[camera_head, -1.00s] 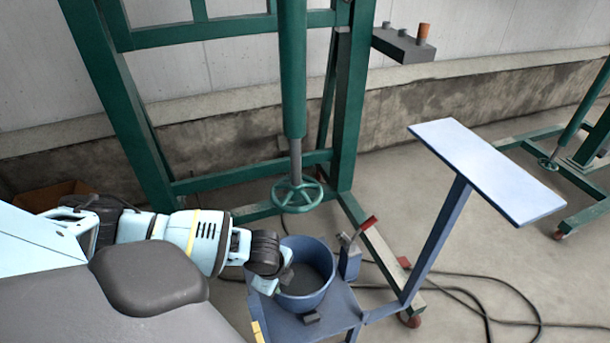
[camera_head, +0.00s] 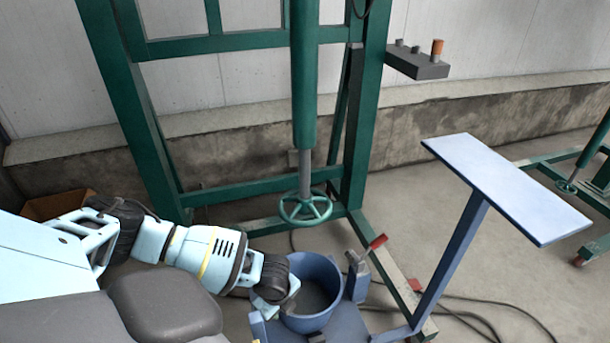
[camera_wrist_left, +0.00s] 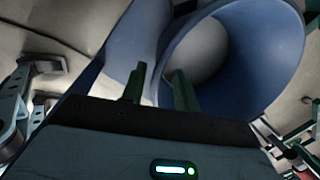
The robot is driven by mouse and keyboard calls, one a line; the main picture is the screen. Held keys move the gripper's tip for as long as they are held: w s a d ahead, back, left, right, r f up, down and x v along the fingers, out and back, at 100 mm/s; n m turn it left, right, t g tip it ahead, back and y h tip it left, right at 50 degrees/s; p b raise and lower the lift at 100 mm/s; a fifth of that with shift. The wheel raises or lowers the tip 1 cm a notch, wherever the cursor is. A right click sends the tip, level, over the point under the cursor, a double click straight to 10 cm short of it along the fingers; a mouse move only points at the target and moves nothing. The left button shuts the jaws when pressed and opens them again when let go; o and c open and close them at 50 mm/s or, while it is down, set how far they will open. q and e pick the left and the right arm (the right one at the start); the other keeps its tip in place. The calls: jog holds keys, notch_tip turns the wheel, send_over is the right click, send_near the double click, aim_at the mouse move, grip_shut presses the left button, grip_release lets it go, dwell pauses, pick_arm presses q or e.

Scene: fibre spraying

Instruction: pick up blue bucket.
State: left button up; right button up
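The blue bucket (camera_head: 325,275) stands upright on a blue platform (camera_head: 352,328) at the bottom middle of the head view. My left gripper (camera_head: 277,305) is at the bucket's left rim in that view; its fingers are hard to make out there. In the left wrist view, the bucket (camera_wrist_left: 285,50) fills the upper right with its opening toward the camera. The left gripper's two fingers (camera_wrist_left: 158,90) are apart, one outside the bucket and one inside its opening, with the wall between them. Gaps show between fingers and wall. My right gripper is not in view.
A green frame with a handwheel (camera_head: 305,208) stands behind the bucket. A blue post with a pale slanted plate (camera_head: 505,187) rises at the right. A red-handled part (camera_head: 376,242) is close to the bucket's right side. Cables (camera_head: 470,312) lie on the floor.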

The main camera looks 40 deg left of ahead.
aim_at(282, 314)
pick_arm(q)
jog(key=f, duration=0.1)
jog(key=f+b, duration=0.1)
jog(key=f, duration=0.1)
jog(key=shift+w+a+f, duration=0.25)
jog(key=shift+w+f, duration=0.05)
jog(key=shift+f, duration=0.1)
jog(key=shift+w+a+f+b, duration=0.1)
jog(key=shift+f+b, duration=0.35)
jog(key=shift+f, duration=0.1)
grip_shut()
dwell(0.6)
jog(key=shift+w+a+r, duration=0.1)
